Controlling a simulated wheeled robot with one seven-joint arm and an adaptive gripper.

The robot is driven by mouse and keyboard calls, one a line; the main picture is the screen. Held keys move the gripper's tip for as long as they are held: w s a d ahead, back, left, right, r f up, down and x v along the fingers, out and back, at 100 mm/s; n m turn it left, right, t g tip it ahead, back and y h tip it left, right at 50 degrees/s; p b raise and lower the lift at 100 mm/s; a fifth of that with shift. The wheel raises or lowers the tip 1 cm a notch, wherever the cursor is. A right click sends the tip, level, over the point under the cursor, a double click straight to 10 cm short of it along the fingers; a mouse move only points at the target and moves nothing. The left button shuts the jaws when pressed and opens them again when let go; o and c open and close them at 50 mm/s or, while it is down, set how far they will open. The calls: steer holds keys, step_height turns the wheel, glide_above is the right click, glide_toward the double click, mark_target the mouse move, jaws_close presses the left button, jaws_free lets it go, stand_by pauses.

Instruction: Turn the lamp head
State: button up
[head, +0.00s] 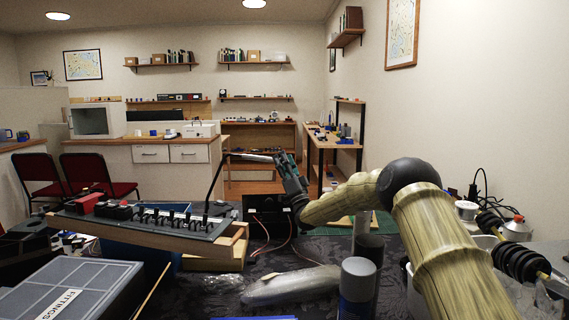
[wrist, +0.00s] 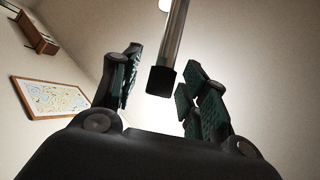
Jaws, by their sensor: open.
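The lamp has a thin dark gooseneck (head: 214,183) rising from a switch panel (head: 150,218). Its slim head (head: 250,157) points right, toward my gripper (head: 284,164). In the wrist view the lamp head is a shiny metal tube with a black end (wrist: 161,82). There it comes down from the top between the two green-padded fingers of my gripper (wrist: 162,72). The fingers stand apart, with a visible gap on each side of the tube. In the head view the gripper partly hides the head's right end.
The panel sits on a wooden box on the dark table (head: 320,302). A grey lidded fittings case (head: 70,285) is front left.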

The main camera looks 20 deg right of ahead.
steer(key=v, duration=1.2)
